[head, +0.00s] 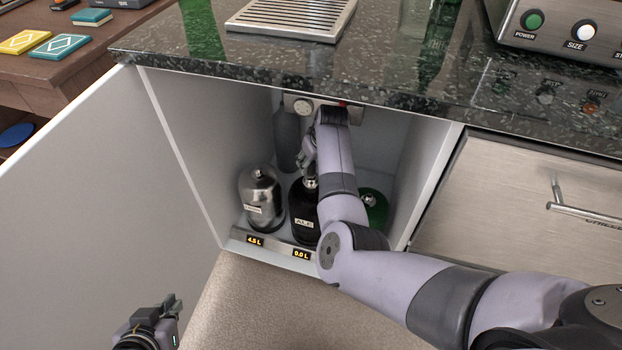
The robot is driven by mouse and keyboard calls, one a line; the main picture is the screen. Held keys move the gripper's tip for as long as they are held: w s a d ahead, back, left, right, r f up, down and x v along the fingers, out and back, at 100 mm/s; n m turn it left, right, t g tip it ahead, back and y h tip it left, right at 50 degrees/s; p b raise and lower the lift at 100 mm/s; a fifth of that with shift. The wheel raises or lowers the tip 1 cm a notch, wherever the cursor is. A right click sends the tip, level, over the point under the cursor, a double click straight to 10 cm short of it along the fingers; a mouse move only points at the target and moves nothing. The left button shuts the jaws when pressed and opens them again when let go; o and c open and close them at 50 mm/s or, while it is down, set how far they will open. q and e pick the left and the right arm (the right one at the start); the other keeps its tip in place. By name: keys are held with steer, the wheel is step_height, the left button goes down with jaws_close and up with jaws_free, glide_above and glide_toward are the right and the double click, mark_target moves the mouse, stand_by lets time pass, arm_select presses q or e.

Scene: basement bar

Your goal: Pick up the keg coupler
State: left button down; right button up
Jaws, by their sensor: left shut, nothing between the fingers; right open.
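Inside the open cabinet stand a silver keg (262,200), a black keg (303,212) with a white label, and a green keg (376,208). A small metal fitting (311,183) sits at the top of the black keg; I cannot tell whether it is the keg coupler. My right arm reaches into the cabinet and hides part of the black and green kegs. My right gripper (307,158) is open, just above the black keg's top and partly hidden by its own arm. My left gripper (168,308) is shut and empty, low in front of the open door.
A grey cylinder (286,138) stands at the back under a gauge (303,107). The dark countertop (270,65) overhangs the cabinet. The open door (110,190) is at left. Displays on the front ledge (270,246) read 4.5 L and 0.0 L. A steel drawer front (510,195) is at right.

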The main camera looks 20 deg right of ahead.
steer(key=shift+b+x, duration=0.95)
steer(key=shift+b, duration=0.15)
steer(key=shift+a+f, duration=0.1)
arm_select(q)
steer(key=w+d+r+t+h, duration=0.2)
steer(key=w+d+r+t, duration=0.1)
steer(key=w+r+t, duration=0.4)
step_height(320, 180, up, 3)
steer(key=shift+w+f, duration=0.2)
steer(key=shift+w, duration=0.45)
arm_select(e)
jaws_close()
